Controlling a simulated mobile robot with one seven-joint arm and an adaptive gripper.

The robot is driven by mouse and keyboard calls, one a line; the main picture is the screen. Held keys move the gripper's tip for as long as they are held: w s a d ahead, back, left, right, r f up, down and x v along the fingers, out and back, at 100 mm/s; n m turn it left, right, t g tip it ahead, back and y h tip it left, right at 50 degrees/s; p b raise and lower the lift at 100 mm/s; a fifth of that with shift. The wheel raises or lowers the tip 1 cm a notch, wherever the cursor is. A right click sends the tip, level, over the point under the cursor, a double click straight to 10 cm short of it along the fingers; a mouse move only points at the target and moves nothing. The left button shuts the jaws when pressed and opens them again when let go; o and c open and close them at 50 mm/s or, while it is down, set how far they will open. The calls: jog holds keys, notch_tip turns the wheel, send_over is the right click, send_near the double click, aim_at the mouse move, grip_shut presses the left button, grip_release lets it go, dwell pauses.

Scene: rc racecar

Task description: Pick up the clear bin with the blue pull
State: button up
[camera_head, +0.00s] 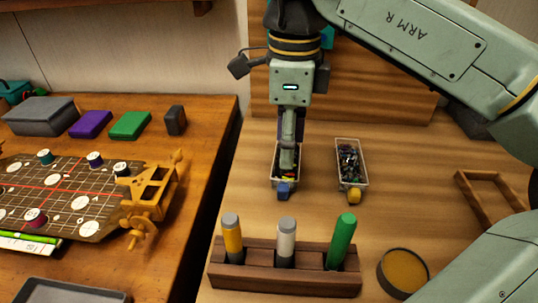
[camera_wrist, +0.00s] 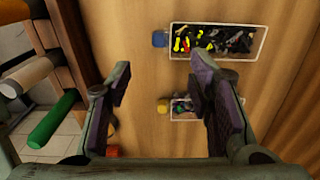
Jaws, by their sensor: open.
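The clear bin with the blue pull (camera_head: 276,178) stands on the wooden table and holds small dark, yellow and red pieces. Its blue pull (camera_head: 284,190) faces the front. In the wrist view the bin (camera_wrist: 182,57) lies near the top, with the blue pull (camera_wrist: 159,40) at its left end. My gripper (camera_head: 287,163) points down over this bin and hides part of it in the head view. In the wrist view my gripper (camera_wrist: 162,68) has its two fingers wide apart, with nothing between them but table and the yellow pull lower down. I cannot tell the exact height of the fingertips.
A second clear bin (camera_head: 364,170) with a yellow pull (camera_head: 354,195) stands just to the right. In front is a wooden rack (camera_head: 250,279) with upright cylinders. A round container (camera_head: 404,272) and wooden frame (camera_head: 490,205) lie right. A gap separates the left table.

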send_over(283, 185)
jog(key=f, duration=0.5)
jog(key=shift+s+d+p, duration=0.1)
jog(key=shift+d+p, duration=0.1)
jog(key=shift+p, duration=0.1)
jog(key=shift+a+f+p, duration=0.2)
jog(key=shift+f+p, duration=0.7)
jog(key=shift+f, duration=2)
jog(key=shift+c, duration=0.6)
grip_shut()
